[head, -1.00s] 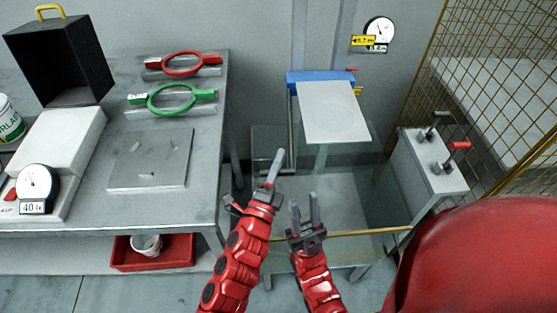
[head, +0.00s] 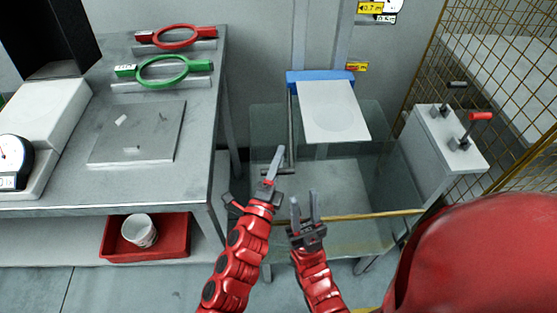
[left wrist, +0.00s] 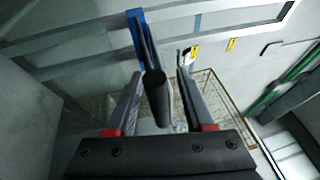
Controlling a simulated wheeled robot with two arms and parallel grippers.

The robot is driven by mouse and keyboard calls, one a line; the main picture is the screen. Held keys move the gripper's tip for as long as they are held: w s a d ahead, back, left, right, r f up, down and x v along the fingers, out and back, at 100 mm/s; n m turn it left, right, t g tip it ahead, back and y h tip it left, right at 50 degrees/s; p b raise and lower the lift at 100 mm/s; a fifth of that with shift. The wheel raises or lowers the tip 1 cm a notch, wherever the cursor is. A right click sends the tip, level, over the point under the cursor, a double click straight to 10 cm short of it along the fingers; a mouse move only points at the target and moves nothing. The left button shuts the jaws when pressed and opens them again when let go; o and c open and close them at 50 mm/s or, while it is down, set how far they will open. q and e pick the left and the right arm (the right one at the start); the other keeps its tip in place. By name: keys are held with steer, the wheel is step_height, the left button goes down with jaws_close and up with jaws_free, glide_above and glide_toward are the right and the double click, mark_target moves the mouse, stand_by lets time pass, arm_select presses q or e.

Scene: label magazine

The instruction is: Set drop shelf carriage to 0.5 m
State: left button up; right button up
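The drop shelf carriage (head: 320,77) is a blue bar on vertical rails against the wall, bearing a white shelf plate (head: 334,112). A dark rod with a short crossbar hangs at its left side. My left gripper (head: 280,155) is at that crossbar. In the left wrist view the dark bar (left wrist: 158,98) runs between its two separated fingers, with gaps visible on both sides; contact cannot be told. The blue carriage also shows there (left wrist: 137,28). My right gripper (head: 305,205) is open and empty, lower and to the right. A yellow 0.7 m label (head: 370,8) is above the carriage.
A grey table (head: 190,170) with a red ring tool (head: 178,37), a green ring tool (head: 168,71) and a metal plate stands left. A transparent enclosure (head: 380,160) lies below the shelf. A grey lever box (head: 440,145) and mesh fence (head: 520,80) are right.

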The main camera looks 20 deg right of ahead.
arm_select(q)
steer(key=b+v, duration=0.2)
steer(key=v, duration=1.5)
steer(key=shift+s, duration=0.2)
steer(key=shift+a, duration=0.1)
